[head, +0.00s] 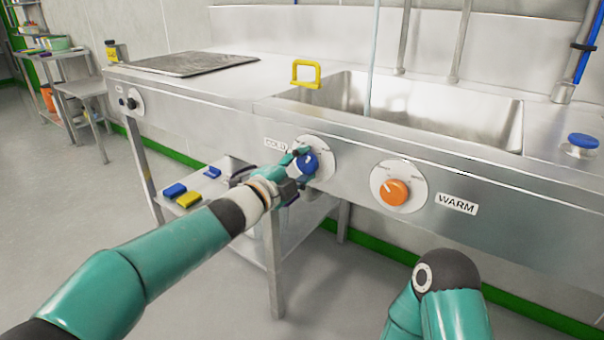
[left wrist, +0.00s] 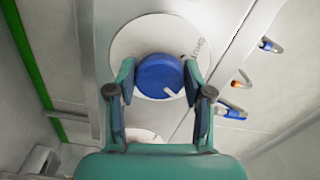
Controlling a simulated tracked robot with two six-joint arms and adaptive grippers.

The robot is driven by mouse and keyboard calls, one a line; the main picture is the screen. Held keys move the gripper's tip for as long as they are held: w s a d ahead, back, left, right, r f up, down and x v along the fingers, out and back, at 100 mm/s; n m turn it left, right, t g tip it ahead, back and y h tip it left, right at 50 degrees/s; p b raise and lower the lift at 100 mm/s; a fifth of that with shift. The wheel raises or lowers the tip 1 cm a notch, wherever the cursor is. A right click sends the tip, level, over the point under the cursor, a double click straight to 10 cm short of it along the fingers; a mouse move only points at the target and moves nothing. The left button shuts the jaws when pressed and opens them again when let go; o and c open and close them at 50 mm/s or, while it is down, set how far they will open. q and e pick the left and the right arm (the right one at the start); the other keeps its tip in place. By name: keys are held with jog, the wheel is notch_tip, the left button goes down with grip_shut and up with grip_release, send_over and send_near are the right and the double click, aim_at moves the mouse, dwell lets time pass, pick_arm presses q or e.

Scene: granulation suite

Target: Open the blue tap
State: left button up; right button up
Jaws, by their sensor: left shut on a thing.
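The blue tap (head: 308,163) is a round knob on a pale dial plate on the steel sink front, beside a label reading COLD (head: 275,144). My left gripper (head: 301,166) is shut on the blue tap. In the left wrist view, the two fingers of my left gripper (left wrist: 159,77) press on opposite sides of the blue tap (left wrist: 160,72). A white mark on the knob points to the lower right in that view. A thin pale vertical column (head: 373,60) reaches down to the sink; I cannot tell whether it is water. My right gripper is out of view.
An orange knob (head: 391,193) with a WARM label (head: 456,203) sits to the right on the same panel. A yellow handle-shaped thing (head: 306,84) stands at the sink's left rim. A blue-topped button (head: 583,141) is at far right. Blue and yellow items lie on a low shelf (head: 180,208).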

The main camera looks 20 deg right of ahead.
pick_arm(q)
jog(key=shift+d+f+m+b, duration=0.15)
jog(key=shift+m+b, duration=0.35)
jog(key=shift+m, duration=0.7)
jog(key=shift+f, duration=0.15)
jog(key=o, duration=1.2)
jog(key=shift+c, duration=0.2)
jog(key=shift+r, duration=0.2)
jog(key=shift+s, duration=0.1)
jog(key=shift+s+a, duration=0.3)
jog(key=shift+a, duration=0.35)
jog(key=v, duration=1)
jog(key=shift+s+a, duration=0.25)
jog(key=shift+f, duration=0.1)
